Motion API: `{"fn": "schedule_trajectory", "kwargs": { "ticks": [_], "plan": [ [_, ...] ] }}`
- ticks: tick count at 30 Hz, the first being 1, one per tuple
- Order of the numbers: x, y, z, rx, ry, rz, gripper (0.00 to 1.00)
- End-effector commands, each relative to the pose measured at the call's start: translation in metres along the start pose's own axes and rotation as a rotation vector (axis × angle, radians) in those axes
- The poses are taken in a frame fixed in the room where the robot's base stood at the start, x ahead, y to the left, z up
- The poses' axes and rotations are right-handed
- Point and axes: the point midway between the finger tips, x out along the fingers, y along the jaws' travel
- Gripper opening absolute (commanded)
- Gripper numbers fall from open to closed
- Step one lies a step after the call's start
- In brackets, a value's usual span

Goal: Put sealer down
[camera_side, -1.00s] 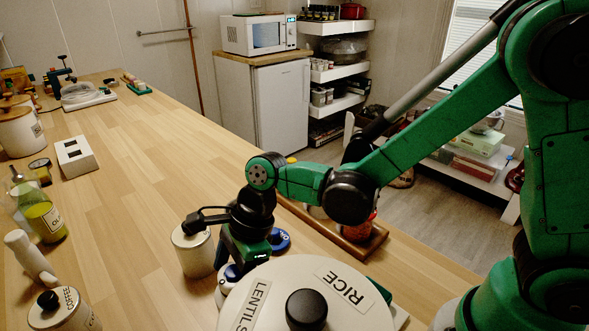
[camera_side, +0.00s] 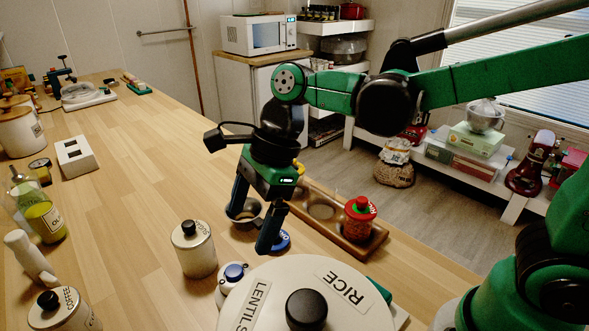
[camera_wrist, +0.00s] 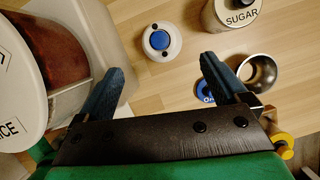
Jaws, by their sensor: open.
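A small white device with a blue button on top, which I take to be the sealer (camera_side: 232,274), stands on the wooden counter beside the large round lid. In the wrist view the sealer (camera_wrist: 160,42) shows from above, upright and clear of both fingers. My gripper (camera_side: 252,228) is open and empty, raised above the counter. In the wrist view its two fingers (camera_wrist: 160,75) are spread wide. The lower part of the sealer is partly hidden by the lid in the side view.
A large lid labelled RICE and LENTILS (camera_side: 335,308) fills the front. A sugar canister (camera_side: 194,250) stands left of the sealer. A metal bowl (camera_wrist: 257,72) and a blue disc (camera_side: 282,241) lie nearby. A wooden tray (camera_side: 362,250) holds a red-lidded jar (camera_side: 359,218). The counter's middle is clear.

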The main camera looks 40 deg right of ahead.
Motion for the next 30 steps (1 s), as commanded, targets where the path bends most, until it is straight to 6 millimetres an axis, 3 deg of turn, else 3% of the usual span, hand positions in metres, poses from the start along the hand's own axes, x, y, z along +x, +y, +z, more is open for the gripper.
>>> {"fn": "schedule_trajectory", "kwargs": {
  "ticks": [7, 11, 18, 24, 30],
  "plan": [
    [-0.019, 0.0, -0.002, -0.018, 0.001, -0.008, 0.93],
    [-0.026, 0.0, -0.015, -0.188, 0.023, -0.068, 0.93],
    [-0.041, 0.0, -0.074, -0.936, 0.254, -0.26, 0.93],
    [-0.048, 0.003, -0.115, -1.509, 0.551, -0.27, 0.93],
    [-0.05, 0.005, -0.133, -1.777, 0.715, -0.215, 0.93]
  ]
}}
